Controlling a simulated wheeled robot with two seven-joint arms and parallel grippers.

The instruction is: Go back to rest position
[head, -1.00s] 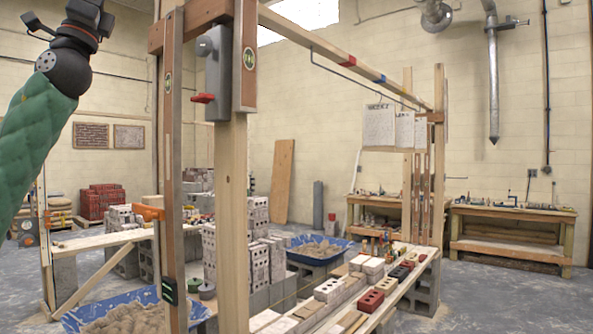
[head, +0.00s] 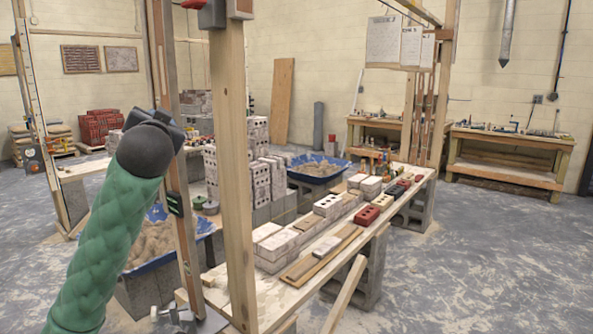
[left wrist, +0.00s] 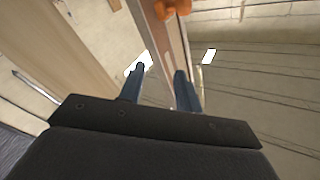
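My left arm, in a green sleeve, rises from the bottom left of the head view. Its dark wrist (head: 146,148) hides most of the left gripper, which points away from me towards the wooden frame. In the left wrist view the two bluish fingers of my left gripper (left wrist: 160,72) stand apart with nothing seen held between them. A post of the frame (left wrist: 165,40) passes behind the gap; I cannot tell how close it is. My right gripper is in neither view.
A wooden upright (head: 232,180) and a thinner post (head: 172,200) stand close to my left arm. A blue mortar tub (head: 200,225) is behind the arm. A plank bench (head: 290,292) with bricks runs to the right. Open floor (head: 480,260) lies at right.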

